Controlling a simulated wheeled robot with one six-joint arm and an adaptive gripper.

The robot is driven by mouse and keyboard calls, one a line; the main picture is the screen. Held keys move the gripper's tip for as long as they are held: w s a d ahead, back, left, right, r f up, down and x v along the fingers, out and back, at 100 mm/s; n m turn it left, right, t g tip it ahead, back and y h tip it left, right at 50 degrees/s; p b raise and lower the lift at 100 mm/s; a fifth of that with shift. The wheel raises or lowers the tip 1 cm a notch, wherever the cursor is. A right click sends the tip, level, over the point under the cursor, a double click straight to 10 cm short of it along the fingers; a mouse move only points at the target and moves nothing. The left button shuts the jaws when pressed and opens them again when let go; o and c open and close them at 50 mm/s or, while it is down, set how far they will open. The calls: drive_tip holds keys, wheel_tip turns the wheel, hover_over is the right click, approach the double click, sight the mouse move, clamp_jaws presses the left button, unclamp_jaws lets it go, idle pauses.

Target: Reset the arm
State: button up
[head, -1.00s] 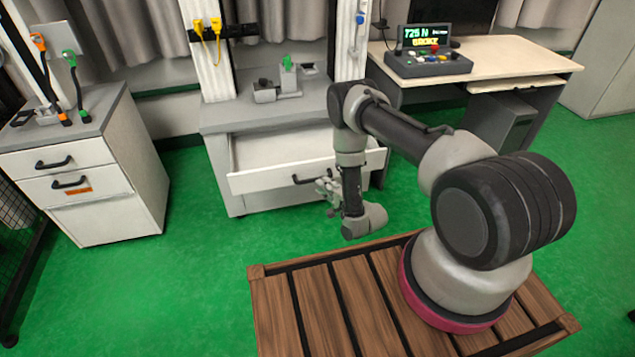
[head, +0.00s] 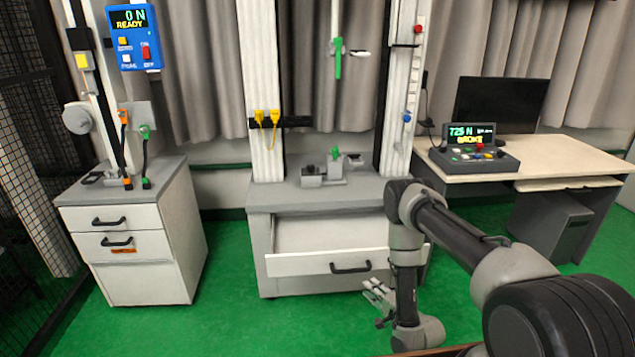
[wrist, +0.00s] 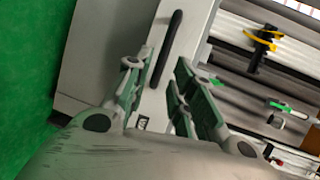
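My arm is folded at the right of the head view, with the elbow high and the forearm hanging down. My gripper (head: 378,296) is at its lower end, just in front of the pulled-out drawer (head: 300,264) of the middle cabinet. In the wrist view my gripper (wrist: 155,82) shows two green-padded fingers spread apart with nothing between them. The drawer's dark handle (wrist: 168,48) lies beyond the fingers; I cannot tell the exact gap, but the fingers are not closed on it.
The drop tower (head: 264,90) stands on the middle cabinet (head: 262,200). A left cabinet (head: 150,275) carries cables and a blue panel reading 0 N READY (head: 133,38). A right desk (head: 560,155) holds a console reading 725 N BROKE (head: 472,150). Green floor (head: 225,275) is clear between the cabinets.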

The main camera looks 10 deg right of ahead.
drive_tip(key=s+d+f+n+g+h, duration=0.3)
drive_tip(key=s+f+n+g, duration=0.3)
drive_tip(key=s+f+g, duration=0.45)
drive_tip(key=s+d+r+n+g+h, duration=0.1)
drive_tip(key=s+d+r+n+g, duration=0.15)
drive_tip(key=r, duration=0.85)
drive_tip(key=s+d+r+n+g+h, duration=0.1)
drive_tip(key=s+d+r+n+g, duration=0.15)
drive_tip(key=r, duration=0.85)
drive_tip(key=s+d+r+n+g+h, duration=0.2)
drive_tip(key=d+r, duration=0.1)
drive_tip(key=r, duration=0.8)
drive_tip(key=s+r+t, duration=0.2)
drive_tip(key=s+r, duration=0.2)
drive_tip(key=r, duration=0.7)
drive_tip(key=s+r+t, duration=0.3)
drive_tip(key=s+r, duration=0.2)
drive_tip(key=r, duration=0.6)
drive_tip(key=s+r+t+y, duration=0.1)
drive_tip(key=s+r, duration=0.3)
drive_tip(key=r, duration=0.7)
drive_tip(key=shift+s+a+r+n+t, duration=0.2)
drive_tip(key=shift+a+r+n+t, duration=0.15)
drive_tip(key=shift+t, duration=0.4)
